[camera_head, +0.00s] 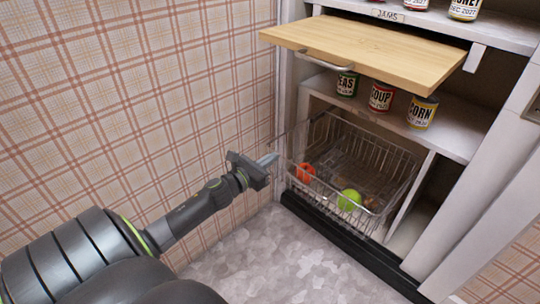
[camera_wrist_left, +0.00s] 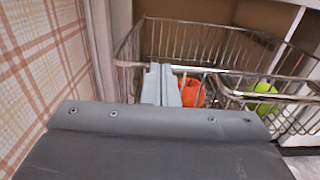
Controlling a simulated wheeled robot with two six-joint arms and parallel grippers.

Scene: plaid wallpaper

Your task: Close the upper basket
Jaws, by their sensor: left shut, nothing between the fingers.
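The wire basket (camera_head: 402,161) sits low in the cabinet, under the shelf of cans. A red tomato-like item (camera_head: 306,173) and a green apple-like item (camera_head: 349,199) lie in it. No second basket shows clearly. My left gripper (camera_head: 273,158) is shut and empty at the basket's front left corner. In the left wrist view the gripper (camera_wrist_left: 161,84) overlaps the basket's front wires (camera_wrist_left: 222,71), with the red item (camera_wrist_left: 191,93) just behind; I cannot tell if they touch. My right gripper is in neither view.
A wooden board (camera_head: 372,48) with a metal handle juts out above the basket. Cans, such as the soup can (camera_head: 381,96), stand on the shelf below it. The plaid wall (camera_head: 130,90) is close on the left. The floor (camera_head: 290,255) in front is clear.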

